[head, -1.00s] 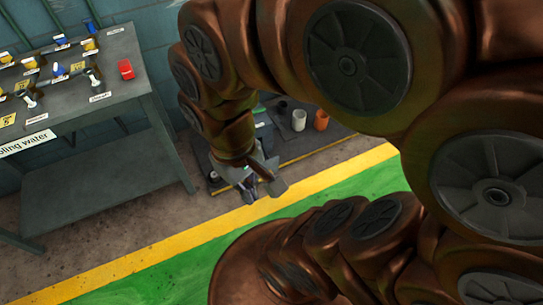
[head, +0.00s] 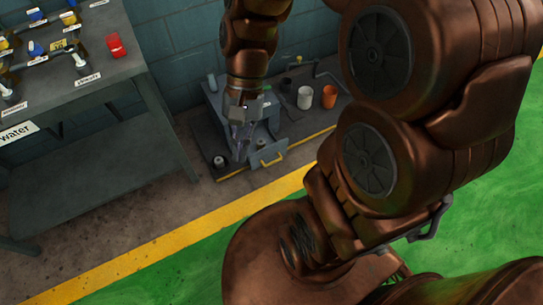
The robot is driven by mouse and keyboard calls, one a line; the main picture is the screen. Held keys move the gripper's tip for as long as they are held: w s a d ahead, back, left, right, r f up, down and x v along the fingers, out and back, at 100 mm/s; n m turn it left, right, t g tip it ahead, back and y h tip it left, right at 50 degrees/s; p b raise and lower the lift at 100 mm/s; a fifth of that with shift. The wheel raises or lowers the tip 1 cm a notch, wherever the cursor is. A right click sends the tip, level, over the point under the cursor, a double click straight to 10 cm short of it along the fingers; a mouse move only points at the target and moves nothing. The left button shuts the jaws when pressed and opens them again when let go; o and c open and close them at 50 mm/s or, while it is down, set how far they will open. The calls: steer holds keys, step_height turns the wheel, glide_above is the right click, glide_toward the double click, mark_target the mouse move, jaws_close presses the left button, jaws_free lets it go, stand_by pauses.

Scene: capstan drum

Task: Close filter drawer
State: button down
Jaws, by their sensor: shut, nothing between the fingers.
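The filter drawer (head: 270,155) shows as a small grey front with a yellow handle, low on a grey unit (head: 262,112) by the wall. It appears to stand out from the unit, but how far is hard to tell. My gripper (head: 240,155) points down just left of the drawer. Its fingers are shut and empty. I cannot tell whether they touch the drawer's side. My gripper and wrist hide part of the unit and the drawer's left side.
A white cup (head: 304,97) and an orange cup (head: 329,96) stand right of the unit. A small dark round item (head: 219,162) lies left of my gripper. A grey workbench (head: 80,85) with valves and a red block (head: 116,45) stands at left.

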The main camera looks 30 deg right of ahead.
steer(key=w+d+f+m+y+b, duration=0.2)
steer(key=w+f+m+y+b, duration=0.4)
steer(key=w+f+m+b, duration=0.6)
steer(key=w+d+f+m+t+y+b, duration=0.3)
steer(key=w+d+f+m, duration=0.15)
steer(key=f, duration=0.45)
steer(key=w+d+f+m+t+y+b, duration=0.2)
steer(key=w+d+f+m+t, duration=0.25)
steer(key=f, duration=0.55)
steer(key=s+d+f+m+t+h+b, duration=0.1)
steer(key=d+f+m+t+b, duration=0.25)
steer(key=d+f+m, duration=0.6)
steer(key=s+d+f+m+t+h+b, duration=0.1)
steer(key=d+f+m+t+h+b, duration=0.3)
steer(key=f, duration=1.1)
steer(key=s+d+f+m+t+y+b, duration=0.1)
steer(key=d+f+m+t+b, duration=0.35)
steer(key=d+f, duration=0.6)
steer(key=g+b, duration=0.2)
steer(key=b, duration=0.2)
glide_toward(264, 150)
steer(key=a, duration=0.4)
steer(key=w+b, duration=0.1)
steer(key=w+f, duration=0.1)
steer(key=w, duration=0.1)
steer(key=shift+w+b, duration=0.15)
steer(key=shift+b, duration=0.25)
steer(key=shift+w+r, duration=0.2)
steer(key=shift+w, duration=0.45)
steer(key=shift+d, duration=0.1)
